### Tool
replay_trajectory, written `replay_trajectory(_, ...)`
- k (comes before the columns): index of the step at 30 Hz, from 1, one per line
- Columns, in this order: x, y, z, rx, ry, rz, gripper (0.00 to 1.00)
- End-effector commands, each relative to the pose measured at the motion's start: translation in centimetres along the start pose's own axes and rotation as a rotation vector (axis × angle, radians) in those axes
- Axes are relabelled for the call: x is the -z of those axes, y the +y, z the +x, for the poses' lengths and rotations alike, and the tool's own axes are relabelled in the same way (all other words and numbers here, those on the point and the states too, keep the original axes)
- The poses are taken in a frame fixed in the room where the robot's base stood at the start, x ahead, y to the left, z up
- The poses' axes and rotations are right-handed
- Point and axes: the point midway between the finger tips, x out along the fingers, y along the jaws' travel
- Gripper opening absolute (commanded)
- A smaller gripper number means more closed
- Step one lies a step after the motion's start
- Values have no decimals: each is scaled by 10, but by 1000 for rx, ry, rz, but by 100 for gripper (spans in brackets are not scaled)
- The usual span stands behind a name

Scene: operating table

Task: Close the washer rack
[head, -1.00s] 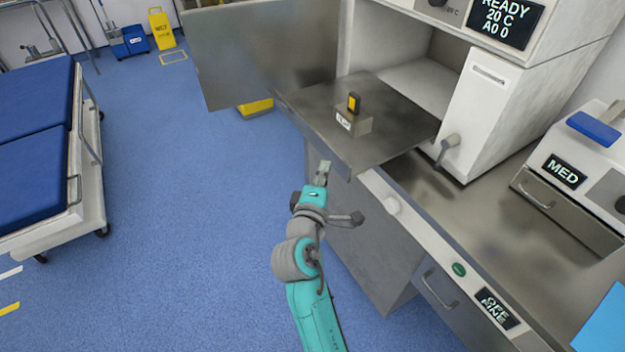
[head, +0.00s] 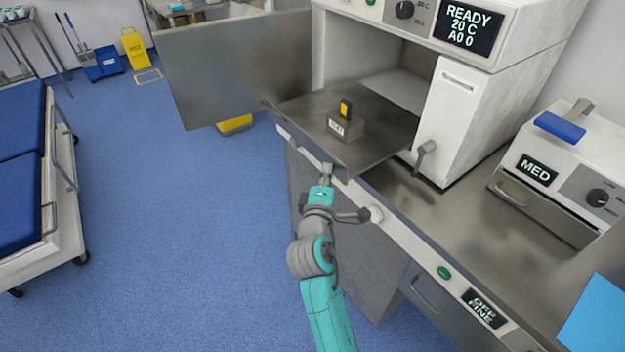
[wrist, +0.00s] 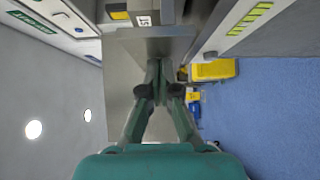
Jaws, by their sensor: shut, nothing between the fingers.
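The washer rack (head: 300,112) is a flat metal shelf pulled out of the open chamber of the white washer (head: 455,118). A small metal box with a yellow and black top (head: 346,122) sits on it. My gripper (head: 326,172) is shut and empty at the rack's front edge, near its front corner. I cannot tell whether it touches the edge. In the wrist view my shut fingers (wrist: 159,75) point at the rack's front edge (wrist: 150,32), with the labelled box (wrist: 130,14) beyond it.
The washer door (head: 235,65) stands open at the left. A handle (head: 424,155) sticks out right of the chamber. A counter (head: 440,215) with a MED unit (head: 560,175) lies at the right. A blue-topped bed (head: 25,190) is at the far left. The floor between is clear.

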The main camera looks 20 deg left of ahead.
Motion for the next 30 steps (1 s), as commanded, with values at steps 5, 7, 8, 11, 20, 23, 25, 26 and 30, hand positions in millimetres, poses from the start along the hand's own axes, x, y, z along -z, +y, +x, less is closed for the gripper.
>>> replay_trajectory(5, -39, 1, 36, -1, -7, 0, 0)
replay_trajectory(7, -53, 1, 50, 0, -7, 0, 0)
replay_trajectory(8, -58, 1, 56, 0, -7, 0, 0)
replay_trajectory(11, -78, 0, 76, 0, -7, 0, 0)
replay_trajectory(20, -127, 0, 125, 0, -4, 1, 0)
replay_trajectory(23, -139, 0, 137, 0, -4, 1, 0)
replay_trajectory(25, -145, 0, 144, 0, -2, 0, 0)
replay_trajectory(26, -147, 0, 146, 1, -3, 0, 0)
replay_trajectory(30, -155, 0, 154, 0, -2, 0, 0)
